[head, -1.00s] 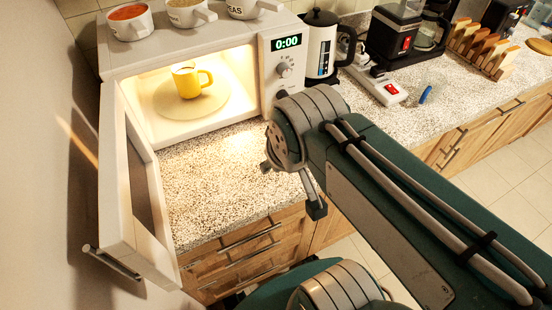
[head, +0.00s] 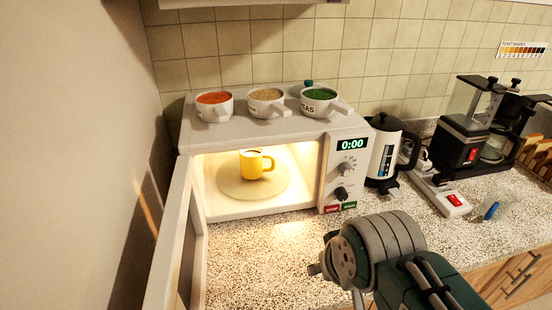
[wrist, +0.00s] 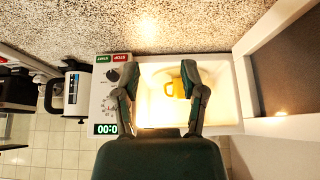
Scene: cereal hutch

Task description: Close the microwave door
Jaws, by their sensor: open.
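The white microwave (head: 262,222) stands on the counter with its lit cavity showing. Its door (head: 172,245) stands wide open at the left, swung out toward me; the picture's lower edge cuts it off. A yellow mug (head: 254,166) sits on the round turntable (head: 238,190) inside. In the wrist view, which looks upside down, my gripper (wrist: 158,70) is open and empty, its two fingers spread before the cavity. The door (wrist: 284,128) is at the right there, apart from the fingers. In the head view my arm shows at the lower right, and the fingers cannot be made out clearly.
Several bowls, including a red-filled one (head: 214,105), stand on the microwave. A kettle (head: 388,155), a power strip (head: 452,203) and a coffee maker (head: 470,135) are to the right. A wall (head: 70,150) is close on the left. The counter (head: 255,250) before the microwave is clear.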

